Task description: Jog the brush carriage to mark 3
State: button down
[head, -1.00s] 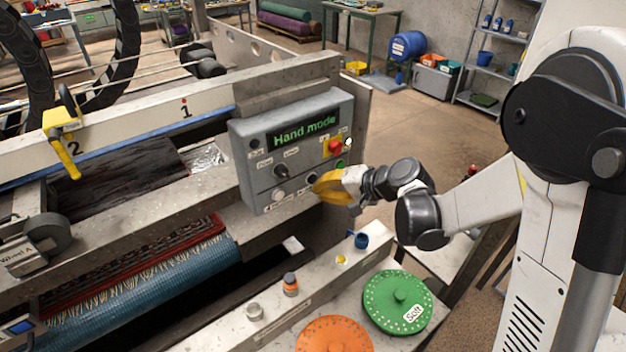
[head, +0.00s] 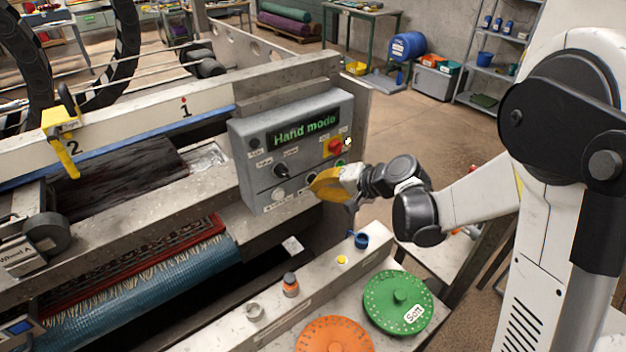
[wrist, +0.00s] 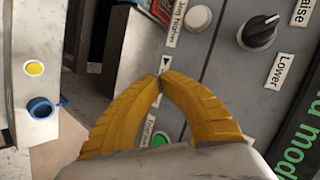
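The control panel (head: 295,150) reads "Hand mode" on its green display. My gripper (head: 318,188) is at the panel's lower right, its yellow fingers in front of the panel face. In the wrist view its fingertips (wrist: 160,78) meet, with nothing visible between them. They cover part of the panel beside an arrow label; whether they touch it I cannot tell. A pale button (wrist: 198,18) labelled "Jog higher" lies beyond the tips. A yellow pointer piece (head: 62,125) sits on the white rail (head: 130,122) beside mark 2. Mark 1 (head: 186,106) is to its right; mark 3 is not visible.
A dark knob (wrist: 258,32) and a green button (wrist: 160,140) are near the fingers. Below the panel, a ledge holds a blue cup (head: 361,240) and small jars. A green disc (head: 385,315) and an orange disc (head: 335,335) lie in front.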

jog(key=shift+w+a, duration=0.25)
jog(key=shift+w, duration=0.1)
dwell(0.5)
dwell(2.1)
jog(key=shift+s+d, duration=0.45)
jog(key=shift+s, duration=0.25)
jog(key=shift+s+d+b, duration=0.3)
jog(key=shift+s+d, duration=0.45)
jog(key=shift+s, duration=0.3)
jog(key=shift+s+d+b, duration=0.25)
jog(key=shift+s+d, duration=0.45)
jog(key=shift+s, duration=0.35)
